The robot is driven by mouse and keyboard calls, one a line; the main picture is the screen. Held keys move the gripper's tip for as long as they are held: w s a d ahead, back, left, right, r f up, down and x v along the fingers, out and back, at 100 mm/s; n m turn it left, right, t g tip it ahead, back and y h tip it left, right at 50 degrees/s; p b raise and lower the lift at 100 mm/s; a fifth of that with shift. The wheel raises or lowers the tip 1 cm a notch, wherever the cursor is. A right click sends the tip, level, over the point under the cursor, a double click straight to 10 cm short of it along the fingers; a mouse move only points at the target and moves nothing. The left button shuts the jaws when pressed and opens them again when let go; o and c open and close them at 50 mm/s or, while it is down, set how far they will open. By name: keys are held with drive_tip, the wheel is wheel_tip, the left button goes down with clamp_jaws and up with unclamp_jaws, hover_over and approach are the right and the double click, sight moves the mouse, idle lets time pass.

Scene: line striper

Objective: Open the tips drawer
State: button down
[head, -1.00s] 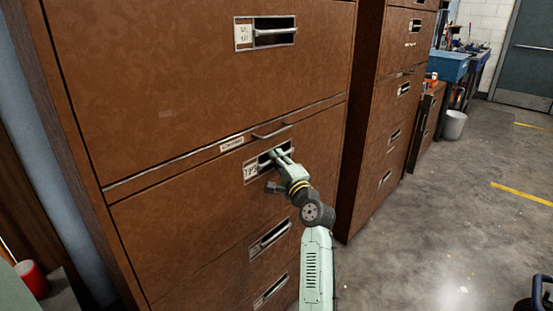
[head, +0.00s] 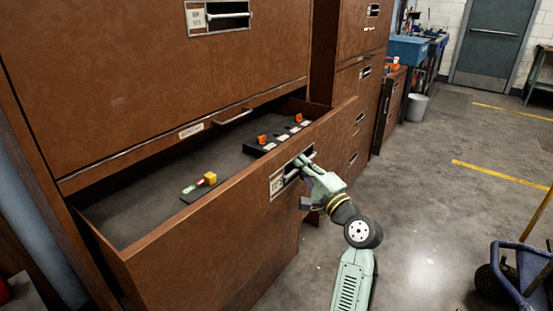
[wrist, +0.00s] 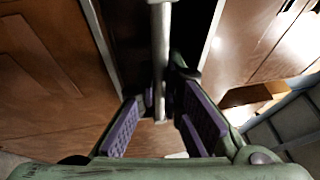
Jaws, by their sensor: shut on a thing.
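The brown wooden tips drawer (head: 215,232) stands pulled out of the tall cabinet, and its dark interior shows. A pale label (head: 276,184) is on its front beside the handle recess. My gripper (head: 306,161) is at the drawer front, shut on its metal handle (wrist: 161,50). In the wrist view the handle bar runs between the purple pads of my gripper (wrist: 158,112). Inside lie a dark holder with small orange pieces (head: 263,140) and a dark plate with a yellow block (head: 209,178). The fingers partly hide the handle in the head view.
A shut drawer (head: 130,70) is above, and a pull-out board handle (head: 233,117) sits just over the opening. A second cabinet (head: 345,60) stands to the right. A blue cart (head: 525,280) is at lower right. The concrete floor (head: 430,215) between is clear.

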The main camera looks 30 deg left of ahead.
drive_tip(key=s+d, duration=0.1)
drive_tip(key=d, duration=1.1)
drive_tip(key=shift+d+b, duration=0.3)
drive_tip(key=shift+d, duration=0.05)
drive_tip(key=c, duration=2)
unclamp_jaws()
drive_tip(key=v, duration=1.2)
drive_tip(key=shift+s+f, duration=0.1)
